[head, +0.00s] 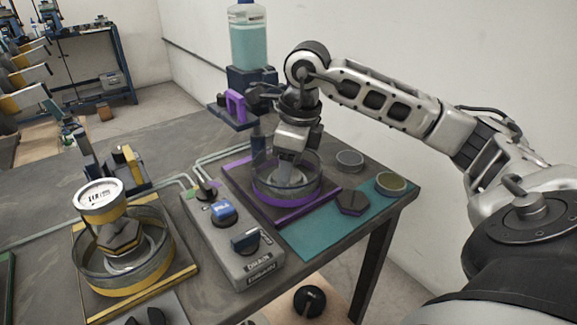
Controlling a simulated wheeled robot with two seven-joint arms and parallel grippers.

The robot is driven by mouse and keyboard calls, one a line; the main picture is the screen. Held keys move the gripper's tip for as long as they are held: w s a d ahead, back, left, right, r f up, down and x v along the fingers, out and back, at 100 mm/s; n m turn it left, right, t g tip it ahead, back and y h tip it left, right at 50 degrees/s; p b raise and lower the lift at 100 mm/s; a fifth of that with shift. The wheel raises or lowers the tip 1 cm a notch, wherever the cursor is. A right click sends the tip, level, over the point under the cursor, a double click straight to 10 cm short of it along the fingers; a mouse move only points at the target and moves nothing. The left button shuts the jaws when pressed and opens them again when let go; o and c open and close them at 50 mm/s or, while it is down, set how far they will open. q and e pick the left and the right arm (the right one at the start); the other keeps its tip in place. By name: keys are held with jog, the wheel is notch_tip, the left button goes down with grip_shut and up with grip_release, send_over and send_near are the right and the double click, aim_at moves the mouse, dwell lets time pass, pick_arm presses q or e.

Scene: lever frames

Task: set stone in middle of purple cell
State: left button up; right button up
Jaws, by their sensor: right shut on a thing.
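The purple cell (262,198) is a round clear dish with a purple band at its base, on a dark plate with purple edges. My right gripper (289,168) points down into this dish from above, near its middle. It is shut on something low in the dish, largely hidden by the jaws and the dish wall. A pale grey round shape (287,182) shows beneath the fingers; I cannot tell whether this is the stone, or whether it touches the floor of the dish. My left gripper is not in view.
A teal mat (318,238) right of the cell bears a dark hexagonal piece (353,202) and a shallow round dish (390,184). Another round dish (349,160) lies behind. A grey control box (238,243) and yellow cell (82,268) stand left. A bottle tower (249,45) stands behind.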

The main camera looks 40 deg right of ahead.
jog(key=shift+f, duration=0.25)
jog(key=o, duration=1.1)
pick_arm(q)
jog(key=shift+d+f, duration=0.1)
pick_arm(e)
jog(key=shift+s+a+f, duration=0.1)
jog(key=shift+f, duration=0.05)
jog(key=shift+a, duration=0.1)
pick_arm(q)
jog(key=p, duration=0.2)
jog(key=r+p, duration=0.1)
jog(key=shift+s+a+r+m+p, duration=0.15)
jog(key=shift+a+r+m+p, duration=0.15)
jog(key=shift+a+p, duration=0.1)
pick_arm(e)
jog(key=r, duration=0.5)
jog(key=s+d+r, duration=0.1)
jog(key=r, duration=0.5)
jog(key=d+r, duration=0.1)
jog(key=r, duration=0.4)
jog(key=shift+s+r, duration=0.3)
jog(key=shift+s, duration=0.1)
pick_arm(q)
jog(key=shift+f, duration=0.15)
